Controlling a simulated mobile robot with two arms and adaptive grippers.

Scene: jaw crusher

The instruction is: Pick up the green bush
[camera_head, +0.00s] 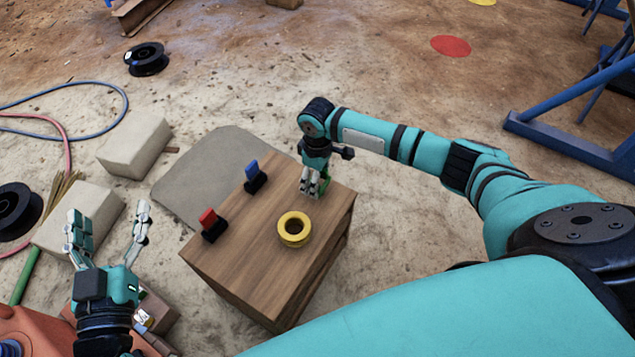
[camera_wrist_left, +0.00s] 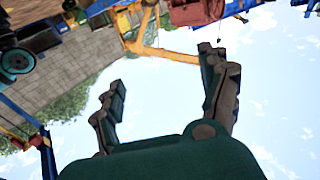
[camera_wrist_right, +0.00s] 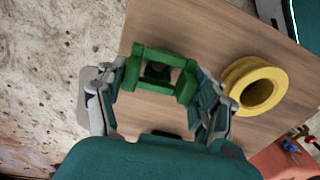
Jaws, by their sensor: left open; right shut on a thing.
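The green bush (camera_wrist_right: 151,86) is a squarish green block with a dark hole, seen in the right wrist view over the wooden crate top. In the head view only a sliver of the green bush (camera_head: 323,186) shows beside the fingers. My right gripper (camera_head: 312,190) points down at the far right corner of the crate and is shut on the green bush, its fingers at both sides of it. I cannot tell whether the bush touches the wood. My left gripper (camera_head: 108,212) is open and empty, left of the crate, fingers pointing up.
The wooden crate (camera_head: 237,258) also carries a yellow ring (camera_head: 295,229), a red-topped switch (camera_head: 209,225) and a blue-topped switch (camera_head: 255,177). Pale blocks (camera_head: 135,148), black spools (camera_head: 146,59) and hoses lie on the floor at left. A blue frame (camera_head: 575,143) stands at right.

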